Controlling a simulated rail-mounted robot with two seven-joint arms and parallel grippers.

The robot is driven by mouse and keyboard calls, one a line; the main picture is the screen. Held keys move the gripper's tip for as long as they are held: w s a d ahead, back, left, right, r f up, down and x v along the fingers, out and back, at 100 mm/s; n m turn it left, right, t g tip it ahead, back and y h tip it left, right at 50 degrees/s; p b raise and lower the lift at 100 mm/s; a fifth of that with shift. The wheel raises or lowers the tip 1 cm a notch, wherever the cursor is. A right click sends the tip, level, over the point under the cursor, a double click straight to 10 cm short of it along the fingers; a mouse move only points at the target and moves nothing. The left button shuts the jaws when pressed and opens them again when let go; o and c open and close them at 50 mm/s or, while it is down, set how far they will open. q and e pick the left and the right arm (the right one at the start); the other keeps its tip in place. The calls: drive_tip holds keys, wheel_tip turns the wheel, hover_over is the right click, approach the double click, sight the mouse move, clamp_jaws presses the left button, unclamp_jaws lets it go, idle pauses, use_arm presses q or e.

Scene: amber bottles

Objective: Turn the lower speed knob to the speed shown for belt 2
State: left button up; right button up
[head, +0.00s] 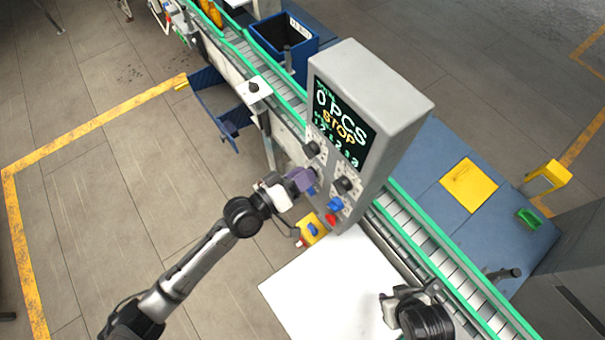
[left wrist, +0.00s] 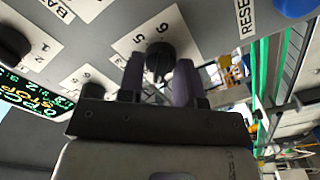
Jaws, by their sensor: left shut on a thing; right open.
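The grey control box (head: 388,100) stands beside the conveyor, its screen (head: 340,125) showing "0 PCS" and "STOP" above small belt digits too blurred to read surely. My left gripper (head: 303,179) has its purple fingers at the panel front. In the left wrist view a black knob (left wrist: 160,57) on a white dial plate sits between the fingers, which are shut on it. Another knob (left wrist: 93,90) on a similar plate lies nearer the screen. My right gripper (head: 392,303) is open and empty.
The panel also has a black knob (head: 344,185), a blue button (head: 335,203) and a red button (head: 332,218). A yellow box (head: 312,229) sits below. A blue bin (head: 268,38) stands behind the conveyor.

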use_arm(q)
drive_tip(key=n, duration=0.5)
drive_tip(key=shift+p, duration=0.35)
drive_tip(key=shift+n, duration=0.3)
drive_tip(key=o, duration=0.9)
drive_tip(key=b+v, duration=0.4)
drive_tip(key=v, duration=1)
